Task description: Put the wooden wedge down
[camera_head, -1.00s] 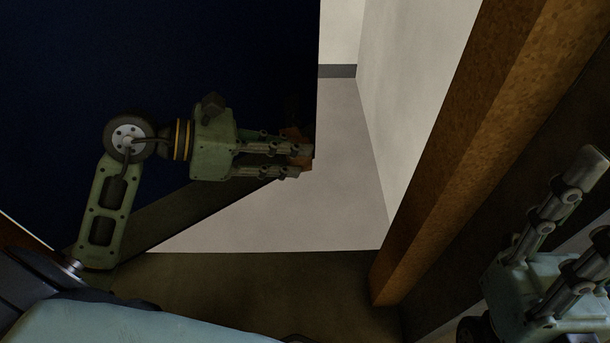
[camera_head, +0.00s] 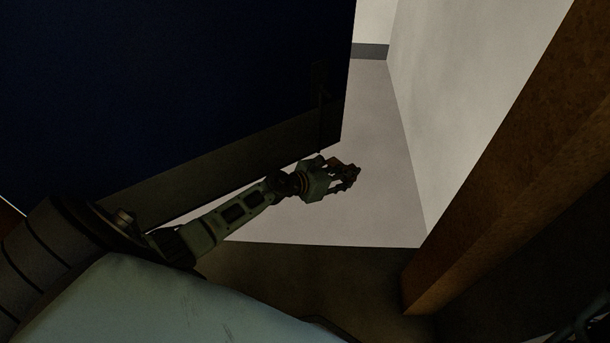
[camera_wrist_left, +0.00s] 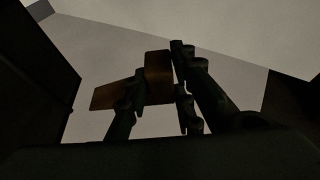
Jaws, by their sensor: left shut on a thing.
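The wooden wedge (camera_wrist_left: 157,66) is a brown block with a tapering part toward the left in the left wrist view. It is between the fingers of my left gripper (camera_wrist_left: 158,84), which is shut on it. In the head view my left arm reaches out low to the right, and the left gripper (camera_head: 346,175) is over the pale floor beside the door's lower edge. The wedge shows there only as a small brown patch (camera_head: 351,167), partly hidden by the fingers. I cannot tell whether it touches the floor. Only a dark sliver, perhaps my right gripper, shows at the bottom right corner.
A dark blue door (camera_head: 170,90) with a grey lower band stands open at the left. A brown wooden door frame (camera_head: 500,180) stands at the right, with a pale wall (camera_head: 450,90) behind it. Pale floor (camera_head: 385,150) lies clear between door and wall.

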